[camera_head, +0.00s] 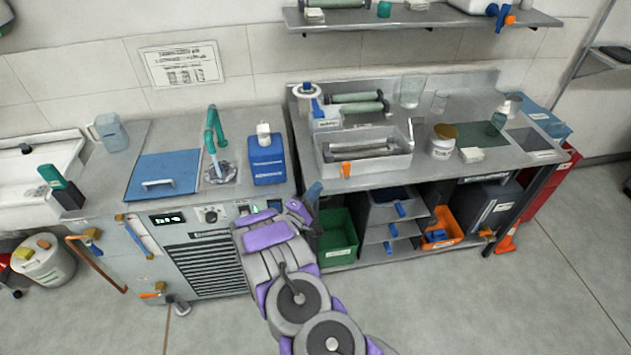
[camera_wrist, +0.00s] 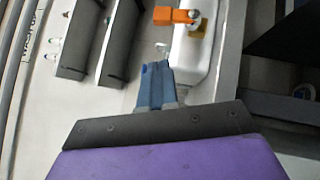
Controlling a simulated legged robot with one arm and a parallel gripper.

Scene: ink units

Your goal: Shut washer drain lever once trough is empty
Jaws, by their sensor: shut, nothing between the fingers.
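The washer trough (camera_head: 363,160) is a pale tray on the right bench, with dark rollers inside. I cannot tell whether liquid is in it. An orange lever (camera_head: 346,169) sits at its front wall. In the wrist view an orange lever (camera_wrist: 177,15) with a brass-coloured fitting lies against a white body (camera_wrist: 197,55), which looks like the trough. My gripper (camera_head: 314,192) is at the bench's front left edge, left of and below the lever. In the wrist view my gripper (camera_wrist: 156,72) has its blue fingers together and empty, apart from the lever.
A jar (camera_head: 442,143) stands right of the trough. Below the bench are a green bin (camera_head: 338,237) and an orange bin (camera_head: 441,229). The front floor is clear.

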